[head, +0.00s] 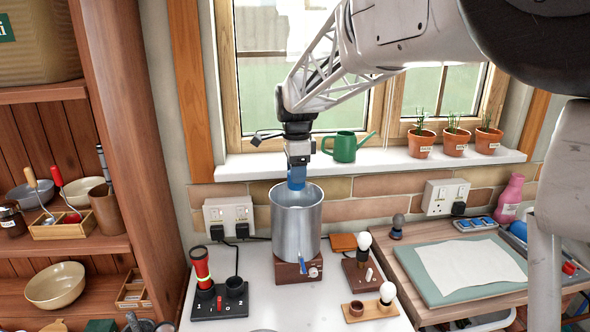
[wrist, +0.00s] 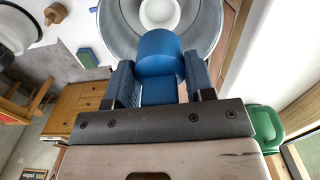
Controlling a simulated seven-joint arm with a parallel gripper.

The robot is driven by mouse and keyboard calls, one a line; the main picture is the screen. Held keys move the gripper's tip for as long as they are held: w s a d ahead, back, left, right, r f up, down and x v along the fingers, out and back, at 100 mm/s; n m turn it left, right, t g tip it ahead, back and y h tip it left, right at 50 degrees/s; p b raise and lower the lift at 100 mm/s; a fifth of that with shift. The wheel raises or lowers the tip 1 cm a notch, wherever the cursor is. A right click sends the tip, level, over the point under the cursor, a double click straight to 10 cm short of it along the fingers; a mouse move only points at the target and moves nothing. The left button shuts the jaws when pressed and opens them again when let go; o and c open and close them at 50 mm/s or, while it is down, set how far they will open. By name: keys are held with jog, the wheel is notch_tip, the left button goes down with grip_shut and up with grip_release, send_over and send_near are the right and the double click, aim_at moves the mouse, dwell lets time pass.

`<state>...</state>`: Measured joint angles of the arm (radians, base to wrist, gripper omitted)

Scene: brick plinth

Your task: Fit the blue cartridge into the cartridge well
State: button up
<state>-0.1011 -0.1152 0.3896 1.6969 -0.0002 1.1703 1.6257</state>
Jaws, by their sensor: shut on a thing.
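The blue cartridge (head: 296,181) is held between the jaws of my gripper (head: 298,160), right over the mouth of a tall metal cylinder (head: 296,225). In the wrist view the cartridge (wrist: 158,52) is a blue cylinder gripped by both fingers, with its end toward the open cylinder (wrist: 110,18). A pale round piece (wrist: 160,12) shows inside the cylinder; I cannot tell for sure whether it is the cartridge well. The cylinder stands upright on a brown base with a tap. In the head view the cartridge's lower end meets the rim line, so its exact height is unclear.
A black dock with a red torch (head: 201,268) stands left of the cylinder. Bulbs on wooden blocks (head: 361,246) stand to the right. A green watering can (head: 344,146) and potted plants (head: 421,141) line the sill behind. Sockets with plugs (head: 229,217) are on the wall.

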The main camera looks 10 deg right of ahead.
jog(key=shift+f, duration=5.25)
dwell(2.8)
